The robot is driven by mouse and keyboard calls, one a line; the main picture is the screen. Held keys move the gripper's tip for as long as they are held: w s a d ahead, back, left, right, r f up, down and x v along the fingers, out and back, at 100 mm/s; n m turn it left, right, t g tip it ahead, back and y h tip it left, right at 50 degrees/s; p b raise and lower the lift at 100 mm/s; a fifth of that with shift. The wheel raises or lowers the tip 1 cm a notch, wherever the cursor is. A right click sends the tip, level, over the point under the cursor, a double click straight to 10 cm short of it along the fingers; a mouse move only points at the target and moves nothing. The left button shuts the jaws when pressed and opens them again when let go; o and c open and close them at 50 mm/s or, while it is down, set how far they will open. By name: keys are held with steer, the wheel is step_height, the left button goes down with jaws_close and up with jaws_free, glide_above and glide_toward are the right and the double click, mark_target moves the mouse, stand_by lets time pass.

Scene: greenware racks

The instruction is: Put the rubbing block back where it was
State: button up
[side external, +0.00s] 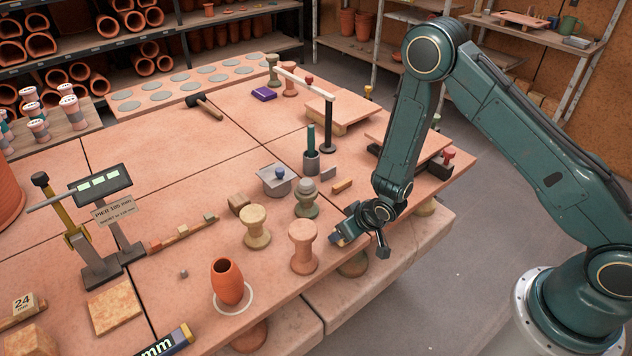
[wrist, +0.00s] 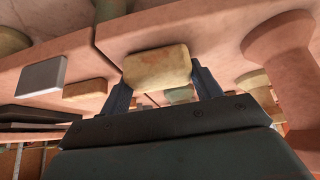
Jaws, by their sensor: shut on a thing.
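My gripper (wrist: 163,84) is shut on a pale tan, worn-edged block, which I take to be the rubbing block (wrist: 157,67). The block sits between the two blue-grey fingers in the wrist view. In the side view my gripper (side external: 346,234) is low at the front right edge of the pink table (side external: 250,150), right of a terracotta spool-shaped stand (side external: 303,247). The held block is mostly hidden there. I cannot tell whether it touches the table.
Behind my gripper lie an orange bar (side external: 342,186) and a small grey block (side external: 328,172). An orange vase (side external: 228,282) stands nearer the front.

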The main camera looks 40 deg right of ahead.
steer(key=o, duration=0.9)
steer(key=shift+f, duration=0.1)
steer(key=shift+v, duration=6.15)
steer(key=shift+w, duration=0.1)
